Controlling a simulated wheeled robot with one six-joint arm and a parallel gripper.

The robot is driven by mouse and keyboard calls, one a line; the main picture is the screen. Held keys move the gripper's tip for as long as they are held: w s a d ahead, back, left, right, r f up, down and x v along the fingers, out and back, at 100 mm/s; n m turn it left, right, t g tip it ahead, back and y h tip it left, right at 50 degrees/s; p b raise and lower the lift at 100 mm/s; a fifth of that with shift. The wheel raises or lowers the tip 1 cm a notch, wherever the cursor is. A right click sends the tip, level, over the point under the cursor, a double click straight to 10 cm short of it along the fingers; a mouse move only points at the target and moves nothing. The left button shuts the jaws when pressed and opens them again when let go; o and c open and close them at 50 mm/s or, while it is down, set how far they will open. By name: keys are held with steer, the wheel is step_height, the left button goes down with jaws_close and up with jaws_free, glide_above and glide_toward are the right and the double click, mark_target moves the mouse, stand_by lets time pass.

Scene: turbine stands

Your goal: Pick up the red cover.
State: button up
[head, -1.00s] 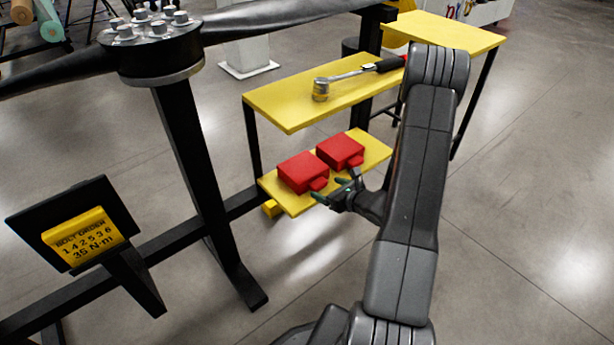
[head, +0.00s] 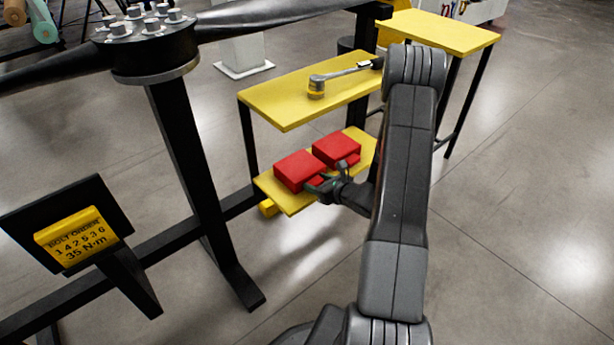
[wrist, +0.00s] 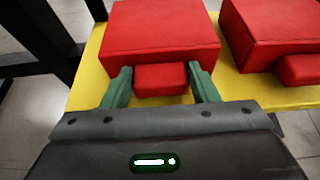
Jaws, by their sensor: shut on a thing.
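Two red covers sit side by side on the lower yellow shelf (head: 303,207). My gripper (head: 325,183) is at the front of the left red cover (head: 298,168). In the wrist view, the green fingers of my gripper (wrist: 161,85) are shut on the tab at the front of this left red cover (wrist: 160,35), one finger on each side. The cover appears to rest on the shelf. The right red cover (head: 337,148) stands just beside it, untouched; it also shows in the wrist view (wrist: 275,30).
A yellow upper shelf (head: 275,108) with a torque wrench (head: 317,86) lies above the covers. A black post (head: 185,160) and a bolt order sign (head: 75,238) stand to the left. Another yellow table (head: 440,32) is behind. Open floor lies to the right.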

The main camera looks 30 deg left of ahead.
step_height(320, 180, up, 10)
steer(key=p, duration=0.2)
steer(key=shift+p, duration=0.4)
